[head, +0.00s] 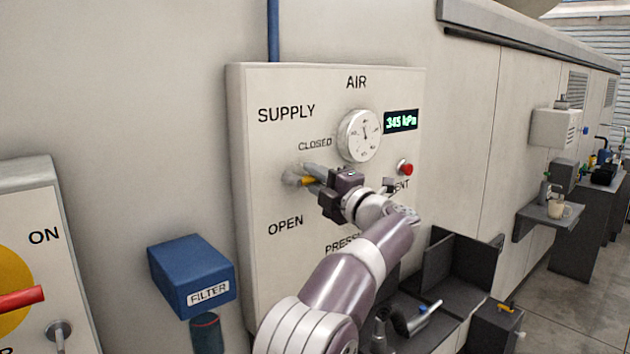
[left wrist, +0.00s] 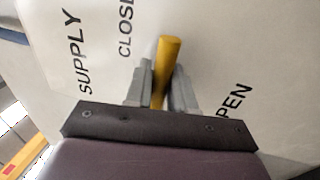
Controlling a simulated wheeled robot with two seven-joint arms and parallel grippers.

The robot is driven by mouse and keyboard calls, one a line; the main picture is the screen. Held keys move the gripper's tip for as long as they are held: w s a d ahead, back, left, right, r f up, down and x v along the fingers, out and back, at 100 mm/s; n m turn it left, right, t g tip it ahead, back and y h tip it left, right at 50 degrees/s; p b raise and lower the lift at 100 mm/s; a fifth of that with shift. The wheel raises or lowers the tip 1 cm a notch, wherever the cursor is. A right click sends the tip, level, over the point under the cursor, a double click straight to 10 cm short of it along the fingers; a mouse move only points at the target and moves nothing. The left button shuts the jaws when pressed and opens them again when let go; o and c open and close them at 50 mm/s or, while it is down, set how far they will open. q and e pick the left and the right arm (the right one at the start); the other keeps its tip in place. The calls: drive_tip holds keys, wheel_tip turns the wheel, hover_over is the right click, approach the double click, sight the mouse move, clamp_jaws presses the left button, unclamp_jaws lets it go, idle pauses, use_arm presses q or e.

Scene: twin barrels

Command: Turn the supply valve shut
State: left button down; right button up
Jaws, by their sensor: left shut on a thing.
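The supply valve's yellow handle (head: 307,182) is on the white AIR panel (head: 300,90), between the CLOSED label above and the OPEN label below. It points roughly sideways to the right from its grey hub (head: 290,176). My left gripper (head: 314,177) is shut on the handle. In the left wrist view the yellow handle (left wrist: 169,55) shows between the two grey fingers of the left gripper (left wrist: 162,85), with CLOSED to one side and OPEN to the other. The fingers hide part of the handle. My right gripper is not in view.
A round gauge (head: 359,135), a green display (head: 401,121) reading about 345 kPa and a red button (head: 405,167) are on the panel. A blue FILTER box (head: 190,270) juts out at lower left. A dark bench (head: 465,262) with fittings stands at lower right.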

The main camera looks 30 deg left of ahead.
use_arm(q)
drive_tip(key=c, duration=1.1)
unclamp_jaws()
drive_tip(key=b+v, duration=0.3)
drive_tip(key=v, duration=0.9)
drive_tip(key=shift+d+b, duration=0.3)
drive_tip(key=shift+s, duration=0.15)
